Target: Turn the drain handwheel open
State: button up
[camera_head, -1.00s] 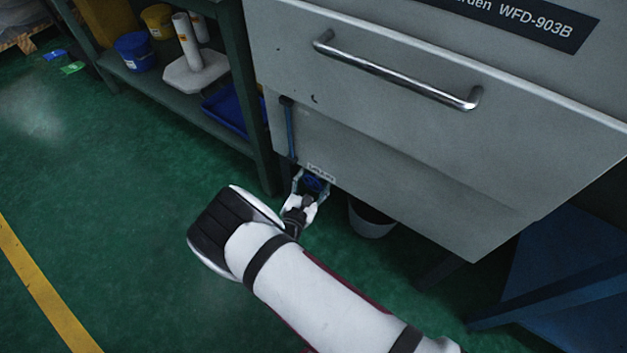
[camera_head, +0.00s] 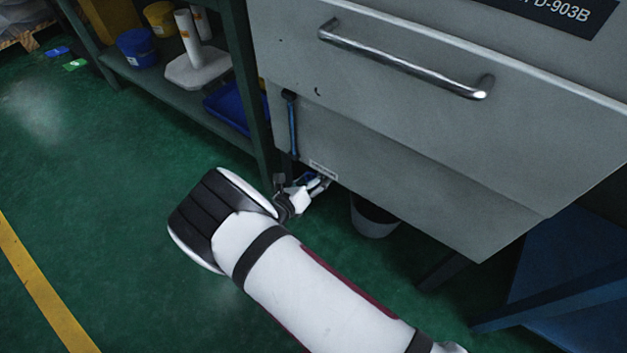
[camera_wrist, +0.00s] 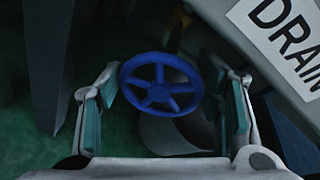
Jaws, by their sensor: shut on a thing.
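The drain handwheel is a small blue spoked wheel (camera_wrist: 160,88) in the middle of the wrist view, below the white DRAIN label (camera_wrist: 283,38). In the head view only a bit of its blue (camera_head: 308,176) shows under the machine's lower edge, mostly hidden by my gripper (camera_head: 311,188). In the wrist view my gripper (camera_wrist: 163,74) has one finger on each side of the wheel and is shut on its rim. The exact finger contact is hard to see.
A grey bucket (camera_head: 372,216) stands on the floor under the machine (camera_head: 400,150), right of my gripper. A blue-handled lever (camera_head: 291,125) hangs above left. A green shelf rack (camera_head: 262,150) stands close on the left. The green floor (camera_head: 90,190) further left is clear.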

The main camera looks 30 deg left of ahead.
jog(key=n+h, duration=0.1)
jog(key=n, duration=0.1)
jog(key=n+h, duration=0.1)
jog(key=n, duration=0.1)
jog(key=shift+f+n, duration=0.2)
jog(key=shift+n, duration=0.2)
jog(key=n+h, duration=0.1)
jog(key=n, duration=0.1)
jog(key=n+h, duration=0.1)
jog(key=n, duration=0.1)
jog(key=shift+a+f+n+t, duration=0.15)
jog(key=shift+n+t, duration=0.15)
dwell(0.4)
jog(key=o, duration=1)
jog(key=shift+v, duration=4)
